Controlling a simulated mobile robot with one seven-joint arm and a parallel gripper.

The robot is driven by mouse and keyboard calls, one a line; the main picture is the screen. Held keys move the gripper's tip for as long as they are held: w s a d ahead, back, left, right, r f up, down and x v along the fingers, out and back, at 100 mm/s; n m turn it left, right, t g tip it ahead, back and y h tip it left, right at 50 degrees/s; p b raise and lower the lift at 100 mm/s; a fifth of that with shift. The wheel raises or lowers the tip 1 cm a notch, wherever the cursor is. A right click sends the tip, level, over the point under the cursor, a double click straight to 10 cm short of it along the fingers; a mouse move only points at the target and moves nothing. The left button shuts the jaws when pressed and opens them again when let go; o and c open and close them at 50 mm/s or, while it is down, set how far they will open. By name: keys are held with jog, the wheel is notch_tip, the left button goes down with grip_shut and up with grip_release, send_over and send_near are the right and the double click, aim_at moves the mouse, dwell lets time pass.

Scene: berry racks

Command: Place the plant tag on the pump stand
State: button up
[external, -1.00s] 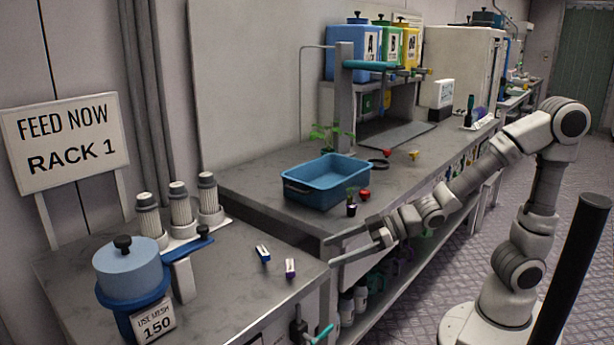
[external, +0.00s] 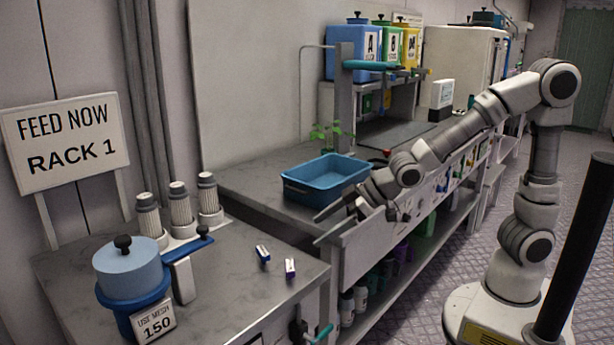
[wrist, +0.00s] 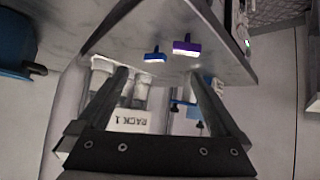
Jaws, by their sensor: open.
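Two small tag-like pieces lie on the left bench: a blue and white one (external: 263,254) and a purple and white one (external: 290,267). In the wrist view they show as the blue piece (wrist: 155,56) and the purple piece (wrist: 186,47). I cannot tell which, if either, is the plant tag. My gripper (external: 318,228) is open and empty, apart from both pieces and to their right, near the corner between the benches. Its fingers also show in the wrist view (wrist: 159,78). I cannot tell for sure which thing is the pump stand.
A blue tub (external: 326,180) stands on the right bench close to my gripper. A blue-lidded canister (external: 130,270) marked 150 and a holder with white cartridges (external: 180,208) stand on the left bench. Its front right area is mostly clear. A "RACK 1" sign (external: 68,143) stands behind.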

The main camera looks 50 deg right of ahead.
notch_tip(320, 180, up, 7)
jog(key=a+g+h+p, duration=0.2)
jog(key=g+p, duration=0.2)
jog(key=p, duration=0.5)
jog(key=g+b, duration=0.1)
jog(key=b, duration=0.1)
send_near(290, 265)
jog(key=shift+n+h, duration=0.3)
jog(key=x, duration=0.4)
jog(key=shift+f, duration=0.4)
jog(key=shift+a+b+x, duration=0.15)
jog(key=shift+b+x, duration=0.2)
jog(key=shift+x, duration=1.1)
jog(key=shift+a+b+x, duration=0.15)
jog(key=shift+b+x, duration=0.2)
jog(key=shift+x, duration=1.05)
jog(key=shift+w+r, duration=0.1)
jog(key=shift+c, duration=0.3)
jog(key=c, duration=1.5)
jog(key=shift+r, duration=0.15)
